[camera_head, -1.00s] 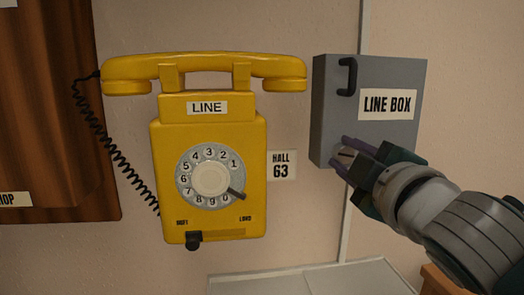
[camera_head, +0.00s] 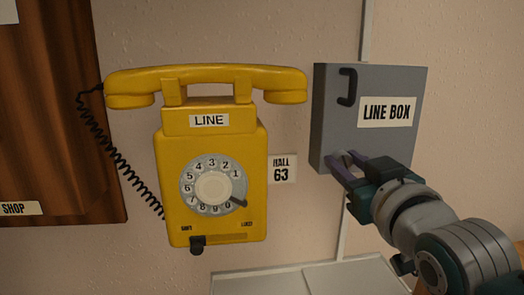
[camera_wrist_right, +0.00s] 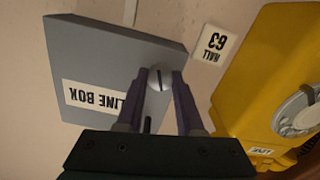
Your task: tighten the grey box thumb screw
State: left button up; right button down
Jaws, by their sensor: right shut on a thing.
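The grey line box (camera_head: 375,138) hangs on the wall to the right of the yellow phone, with a dark handle (camera_head: 347,86) at its upper left. It also shows in the right wrist view (camera_wrist_right: 110,50). The thumb screw (camera_wrist_right: 158,79) is a round light-grey head with a dark slot, low on the box's front. In the head view the screw (camera_head: 347,158) is partly hidden by the fingers. My right gripper (camera_head: 343,163) is shut on the screw, with a purple finger on either side. It shows in the right wrist view too (camera_wrist_right: 159,85). My left gripper is not in view.
A yellow dial phone (camera_head: 210,150) with its handset on top hangs left of the box. A "HALL 63" label (camera_head: 282,169) sits between them. A brown wooden panel (camera_head: 60,120) is at the far left. A pale surface (camera_head: 310,279) lies below.

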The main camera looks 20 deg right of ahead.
jog(key=shift+m+p, duration=0.6)
jog(key=shift+m, duration=1)
jog(key=c, duration=0.5)
grip_release()
jog(key=shift+c, duration=0.2)
jog(key=shift+s, duration=0.1)
jog(key=v, duration=0.9)
jog(key=shift+s+a, duration=0.15)
jog(key=shift+s, duration=0.2)
